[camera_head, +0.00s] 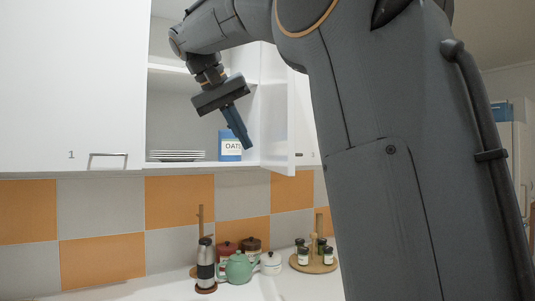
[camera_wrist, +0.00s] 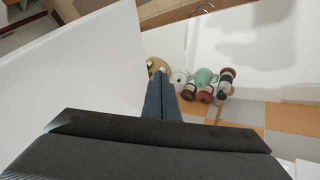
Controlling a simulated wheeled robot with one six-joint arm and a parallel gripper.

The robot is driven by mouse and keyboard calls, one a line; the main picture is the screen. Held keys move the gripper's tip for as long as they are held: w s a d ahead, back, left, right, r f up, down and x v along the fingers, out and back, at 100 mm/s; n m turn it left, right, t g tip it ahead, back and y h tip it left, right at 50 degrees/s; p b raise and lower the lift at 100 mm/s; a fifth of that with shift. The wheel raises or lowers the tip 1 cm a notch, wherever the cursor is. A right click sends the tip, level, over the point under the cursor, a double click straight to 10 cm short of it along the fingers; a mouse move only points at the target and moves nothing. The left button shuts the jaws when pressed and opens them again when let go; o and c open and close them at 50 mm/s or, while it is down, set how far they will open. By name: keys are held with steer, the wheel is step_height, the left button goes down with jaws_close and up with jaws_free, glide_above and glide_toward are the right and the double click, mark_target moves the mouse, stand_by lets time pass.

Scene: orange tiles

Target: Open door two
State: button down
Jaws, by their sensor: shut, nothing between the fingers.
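A wall cabinet door (camera_head: 276,125) stands swung outward, with the shelves behind it exposed; no number is readable on it. I cannot tell for sure that it is door two. A large white panel (camera_wrist: 80,85) at the left of the wrist view appears to be this door's face. My gripper (camera_head: 246,144) points down in front of the open compartment, just left of the door. Its fingers are together and empty, and also show in the wrist view (camera_wrist: 161,80).
The door marked 1 (camera_head: 70,90) is shut at left. Plates (camera_head: 177,156) and an oats box (camera_head: 229,147) sit inside the open compartment. On the counter below are a flask (camera_head: 206,262), a green teapot (camera_head: 237,267) and a round rack of jars (camera_head: 314,264).

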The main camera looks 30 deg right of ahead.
mark_target(276, 170)
steer(key=d+f+p, duration=0.1)
steer(key=d, duration=0.1)
steer(key=d+f+p, duration=0.1)
steer(key=d+f, duration=0.2)
steer(key=d, duration=0.2)
steer(key=shift+s+f+p, duration=0.1)
steer(key=shift+f+p, duration=0.1)
steer(key=shift+p, duration=0.2)
